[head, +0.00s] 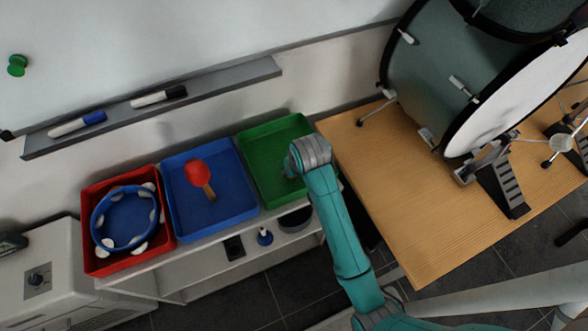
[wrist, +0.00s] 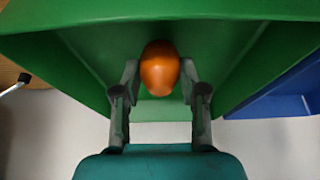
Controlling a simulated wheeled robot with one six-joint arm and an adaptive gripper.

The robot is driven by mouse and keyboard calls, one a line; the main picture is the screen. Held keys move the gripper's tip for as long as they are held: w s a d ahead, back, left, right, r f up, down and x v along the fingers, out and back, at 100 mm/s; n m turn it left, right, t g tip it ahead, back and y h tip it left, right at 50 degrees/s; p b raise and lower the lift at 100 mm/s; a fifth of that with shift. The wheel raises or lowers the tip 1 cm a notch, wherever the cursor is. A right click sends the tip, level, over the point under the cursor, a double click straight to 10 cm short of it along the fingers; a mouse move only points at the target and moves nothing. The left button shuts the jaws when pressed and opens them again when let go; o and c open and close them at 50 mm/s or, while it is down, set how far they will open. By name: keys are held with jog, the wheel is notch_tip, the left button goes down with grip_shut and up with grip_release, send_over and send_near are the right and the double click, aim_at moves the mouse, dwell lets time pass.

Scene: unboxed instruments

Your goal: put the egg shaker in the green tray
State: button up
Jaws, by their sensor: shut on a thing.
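The egg shaker (wrist: 160,68) is a smooth orange egg, seen in the wrist view between the two fingertips. My gripper (wrist: 160,80) is shut on it, with one finger on each side. Behind the egg in the wrist view is the inside of the green tray (wrist: 90,50). In the head view the green tray (head: 262,150) is the right one of three trays on a white shelf. My arm's wrist covers its right part there, and hides the egg and the fingers. I cannot tell how far the egg is above the tray's floor.
The blue tray (head: 181,216) with a red maraca (head: 199,174) stands left of the green tray. A red tray (head: 108,264) holds a blue tambourine (head: 99,214). A wooden platform (head: 390,190) with a drum (head: 430,85) is on the right. A whiteboard ledge (head: 225,84) runs behind.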

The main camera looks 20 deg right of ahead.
jog(key=shift+f, duration=0.3)
jog(key=shift+f, duration=0.15)
jog(key=o, duration=1.1)
jog(key=v, duration=1.2)
